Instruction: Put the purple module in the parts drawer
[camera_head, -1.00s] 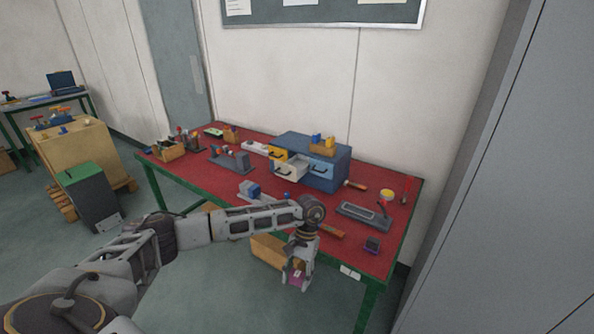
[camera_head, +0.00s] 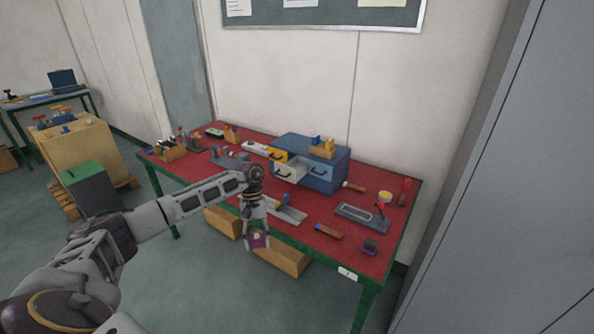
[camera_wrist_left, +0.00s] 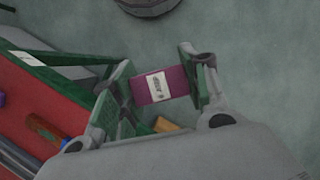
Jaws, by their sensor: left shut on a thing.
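The purple module (camera_head: 257,240) has a white label and is held between the fingers of my left gripper (camera_head: 257,238). It also shows in the left wrist view (camera_wrist_left: 158,86), gripped between both fingers (camera_wrist_left: 160,88). The gripper points down in front of the table's front edge, over the floor. The parts drawer cabinet (camera_head: 330,172) is blue and stands at the back of the red table. Which one is the parts drawer is not clear. My right gripper is out of view.
Wooden boxes (camera_head: 280,259) lie below the table. A grey wall or cabinet side stands at right.

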